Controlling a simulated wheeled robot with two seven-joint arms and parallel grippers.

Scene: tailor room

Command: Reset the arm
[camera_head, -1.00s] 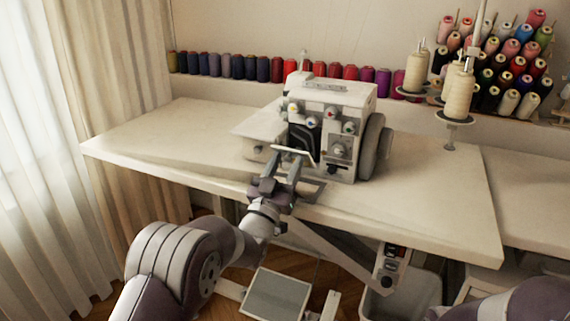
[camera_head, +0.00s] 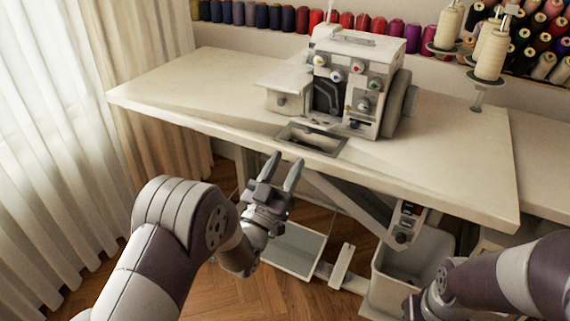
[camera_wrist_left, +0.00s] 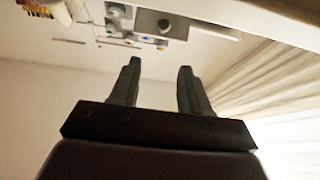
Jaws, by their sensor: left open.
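My left gripper (camera_head: 281,170) is open and empty in the head view, in front of the sewing table's front edge. Its two fingers point up and away, apart from the table (camera_head: 440,165). In the left wrist view its fingers (camera_wrist_left: 157,85) stand apart with nothing between them. My right arm shows at the lower right of the head view; I cannot make out its fingers.
A white sewing machine (camera_head: 352,80) stands on the table behind a rectangular cutout (camera_head: 312,140). Below are a pedal plate (camera_head: 292,250), a control box (camera_head: 407,222) and a bin (camera_head: 415,262). Curtains (camera_head: 60,130) hang at left. Thread spools (camera_head: 345,20) line the wall.

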